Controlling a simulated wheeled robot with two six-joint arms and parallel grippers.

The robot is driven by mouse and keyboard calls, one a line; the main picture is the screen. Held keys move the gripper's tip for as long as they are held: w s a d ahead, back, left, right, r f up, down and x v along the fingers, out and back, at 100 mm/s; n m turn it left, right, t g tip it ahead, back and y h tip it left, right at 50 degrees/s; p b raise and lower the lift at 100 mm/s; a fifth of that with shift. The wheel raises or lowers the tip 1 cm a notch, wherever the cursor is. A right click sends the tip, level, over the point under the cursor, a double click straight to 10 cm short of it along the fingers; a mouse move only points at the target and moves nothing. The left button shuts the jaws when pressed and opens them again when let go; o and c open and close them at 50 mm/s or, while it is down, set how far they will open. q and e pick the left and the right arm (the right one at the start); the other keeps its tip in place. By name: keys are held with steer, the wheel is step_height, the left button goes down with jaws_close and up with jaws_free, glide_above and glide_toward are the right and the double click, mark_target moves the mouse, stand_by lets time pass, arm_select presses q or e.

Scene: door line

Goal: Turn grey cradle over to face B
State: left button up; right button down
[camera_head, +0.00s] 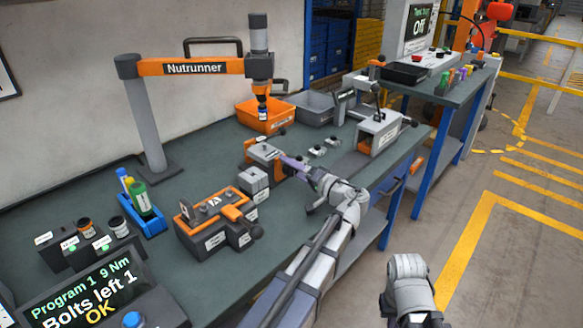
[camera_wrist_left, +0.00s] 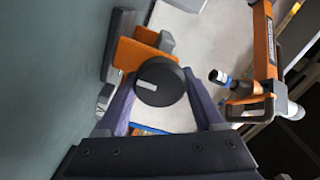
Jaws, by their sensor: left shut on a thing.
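The grey cradle (camera_head: 262,152), a grey block between orange end plates, stands mid-bench; its face letter cannot be read. My left gripper (camera_head: 290,163), with purple fingers, reaches its right end. In the left wrist view, the gripper (camera_wrist_left: 160,90) is shut around a round black knob (camera_wrist_left: 160,80), in front of an orange plate (camera_wrist_left: 128,54). The knob is mostly hidden by the fingers in the head view. My right gripper is not visible; only part of my right arm shows at the bottom.
An orange cradle marked A (camera_head: 212,222) stands left of my left arm. The Nutrunner arm (camera_head: 190,67) spans above, over an orange bin (camera_head: 265,118). A grey bin (camera_head: 312,108) and a pale fixture (camera_head: 378,133) stand farther right. Small parts lie between.

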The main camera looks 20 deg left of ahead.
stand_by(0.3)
arm_select(q)
steer(key=o, duration=1.4)
steer(key=shift+v, duration=3.9)
